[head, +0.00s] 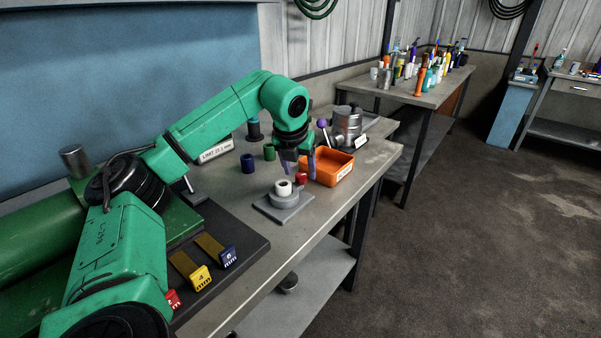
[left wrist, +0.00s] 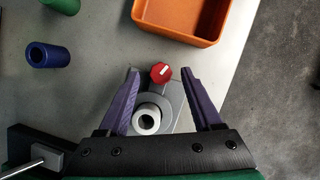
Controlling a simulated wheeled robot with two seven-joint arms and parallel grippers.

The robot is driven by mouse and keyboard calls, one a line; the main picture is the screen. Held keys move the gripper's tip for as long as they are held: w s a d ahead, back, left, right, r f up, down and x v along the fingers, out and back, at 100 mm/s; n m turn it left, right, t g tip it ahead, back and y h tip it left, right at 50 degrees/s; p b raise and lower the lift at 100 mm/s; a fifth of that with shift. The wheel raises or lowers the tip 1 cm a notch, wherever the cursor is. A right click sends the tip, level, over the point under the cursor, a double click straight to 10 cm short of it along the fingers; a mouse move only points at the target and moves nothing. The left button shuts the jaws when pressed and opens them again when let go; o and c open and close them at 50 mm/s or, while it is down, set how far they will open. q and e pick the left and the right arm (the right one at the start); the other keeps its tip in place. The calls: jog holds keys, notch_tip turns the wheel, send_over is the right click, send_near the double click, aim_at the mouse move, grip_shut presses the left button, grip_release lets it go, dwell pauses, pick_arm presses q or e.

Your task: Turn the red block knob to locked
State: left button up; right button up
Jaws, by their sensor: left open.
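The red knob (head: 301,178) sits at the far side of a grey block (head: 284,205) on the workbench. In the left wrist view the red knob (left wrist: 161,72) has a short white mark, tilted up and to the right. A white ring (head: 284,187) stands on the block's round grey collar, and this ring (left wrist: 147,119) also shows in the left wrist view. My left gripper (head: 299,166) is open above the block. In its wrist view, the purple fingertips lie either side of the knob with gaps; whether they are down at its height I cannot tell. My right gripper is out of view.
An orange bin (head: 329,171) stands close behind the knob. A blue cylinder (head: 248,163) and a green cylinder (head: 269,153) stand to the left. Yellow (head: 200,278) and blue (head: 228,257) labelled tags lie on a dark board. The bench's front edge is near the block.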

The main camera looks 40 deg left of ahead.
pick_arm(q)
jog(key=shift+w+f, duration=0.15)
jog(key=shift+f, duration=0.55)
grip_shut()
jog(key=shift+a+m+h, duration=0.1)
jog(key=shift+m+h, duration=0.2)
jog(key=shift+m, duration=0.5)
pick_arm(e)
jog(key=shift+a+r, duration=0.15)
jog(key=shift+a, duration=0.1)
pick_arm(q)
jog(key=shift+w, duration=0.1)
grip_release()
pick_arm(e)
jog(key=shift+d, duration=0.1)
